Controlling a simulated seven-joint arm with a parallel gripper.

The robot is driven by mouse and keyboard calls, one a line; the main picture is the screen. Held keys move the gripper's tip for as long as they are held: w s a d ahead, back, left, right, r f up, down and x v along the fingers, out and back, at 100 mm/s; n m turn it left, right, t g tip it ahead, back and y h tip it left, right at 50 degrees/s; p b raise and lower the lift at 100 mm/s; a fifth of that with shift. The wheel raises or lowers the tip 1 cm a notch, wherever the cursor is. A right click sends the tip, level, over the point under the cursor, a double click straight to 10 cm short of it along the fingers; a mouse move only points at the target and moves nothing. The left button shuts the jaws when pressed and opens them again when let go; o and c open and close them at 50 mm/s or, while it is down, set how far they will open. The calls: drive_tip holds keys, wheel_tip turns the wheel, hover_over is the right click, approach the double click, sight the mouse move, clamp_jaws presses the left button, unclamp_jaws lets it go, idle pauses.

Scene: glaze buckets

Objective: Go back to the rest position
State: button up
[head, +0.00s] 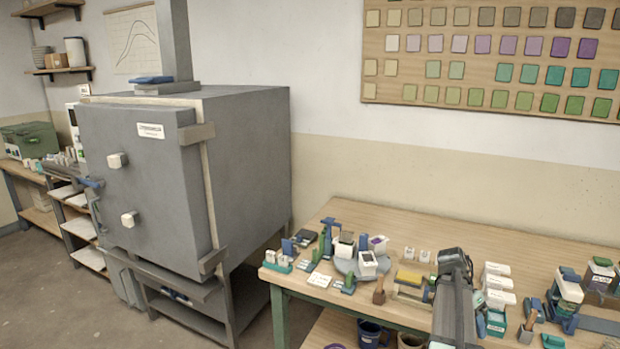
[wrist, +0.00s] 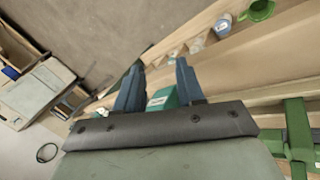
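My gripper (wrist: 160,74) shows in the wrist view as two dark blue fingers standing apart, with an open gap between their tips. A teal thing with a white label (wrist: 163,98) shows low between the fingers; it appears to lie beyond them, and I see no finger closed on it. In the head view my dark arm reaches over the front of the wooden bench (head: 450,222); the fingers cannot be made out there.
Crowding the bench are a grey turntable with white containers (head: 367,263), a yellow-topped block (head: 408,277), white stacked boxes (head: 497,283) and a teal labelled box (head: 496,323). A grey kiln (head: 150,190) stands left. The bench's back strip is clear. Buckets (head: 369,332) sit below.

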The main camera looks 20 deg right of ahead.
drive_tip(key=s+a+f+n+y, duration=0.2)
drive_tip(key=a+f+n, duration=0.7)
drive_tip(key=a+f, duration=2)
drive_tip(key=s+a+f+n+g, duration=0.1)
drive_tip(key=s+a+f+n, duration=0.2)
drive_tip(key=s+a+f, duration=0.3)
drive_tip(key=s+a+f+n, duration=0.3)
drive_tip(key=s+a+f, duration=0.4)
drive_tip(key=s+a, duration=0.6)
drive_tip(key=shift+f+g+y, duration=0.3)
drive_tip(key=shift+g, duration=0.1)
